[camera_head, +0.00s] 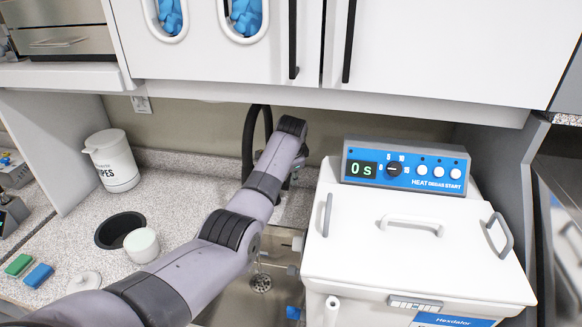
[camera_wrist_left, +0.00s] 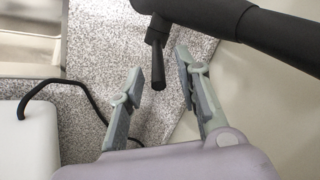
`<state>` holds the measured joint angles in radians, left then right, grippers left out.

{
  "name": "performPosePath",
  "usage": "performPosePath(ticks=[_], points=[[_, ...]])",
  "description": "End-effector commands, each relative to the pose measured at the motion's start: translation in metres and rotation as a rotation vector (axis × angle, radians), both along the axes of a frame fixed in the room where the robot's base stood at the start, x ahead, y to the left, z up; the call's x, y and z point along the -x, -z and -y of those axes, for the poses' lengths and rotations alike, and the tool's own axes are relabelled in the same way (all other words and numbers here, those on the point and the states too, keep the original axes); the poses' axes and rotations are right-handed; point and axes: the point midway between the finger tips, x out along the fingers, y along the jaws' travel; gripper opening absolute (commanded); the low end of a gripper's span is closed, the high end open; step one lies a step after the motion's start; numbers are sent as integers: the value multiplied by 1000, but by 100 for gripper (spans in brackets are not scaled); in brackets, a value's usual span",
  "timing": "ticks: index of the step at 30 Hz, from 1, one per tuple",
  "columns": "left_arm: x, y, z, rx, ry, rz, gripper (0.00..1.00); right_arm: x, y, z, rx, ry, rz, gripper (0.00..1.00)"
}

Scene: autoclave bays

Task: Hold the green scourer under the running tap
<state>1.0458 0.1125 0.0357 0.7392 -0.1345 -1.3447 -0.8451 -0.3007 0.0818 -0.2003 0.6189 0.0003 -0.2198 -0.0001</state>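The green scourer (camera_head: 18,265) lies flat on the speckled counter at the far left, beside a blue one (camera_head: 38,275). The black tap (camera_head: 250,140) arches up behind the sink (camera_head: 235,305), partly hidden by my left arm. In the left wrist view, the dark tap body (camera_wrist_left: 250,30) crosses the top right, with its lever (camera_wrist_left: 158,65) hanging down. My left gripper (camera_wrist_left: 157,72) is open and empty, its fingers on either side of the lever with gaps showing. I cannot make out clearly whether water runs. My right gripper is not in view.
A cream cup (camera_head: 141,245), a black round opening (camera_head: 112,230) and a wipes tub (camera_head: 113,160) are on the left counter. White cupboards (camera_head: 220,60) hang above.

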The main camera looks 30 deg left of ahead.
Motion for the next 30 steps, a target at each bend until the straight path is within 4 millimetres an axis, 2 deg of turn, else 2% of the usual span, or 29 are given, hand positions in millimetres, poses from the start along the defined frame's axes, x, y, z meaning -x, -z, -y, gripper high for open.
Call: performPosePath(ticks=[7,12,30], points=[[14,-32,7,-1,1,3,31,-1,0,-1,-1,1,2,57],[20,-44,10,-1,1,1,31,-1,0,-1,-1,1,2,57],[17,-43,12,9,1,17,31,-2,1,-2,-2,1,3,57]])
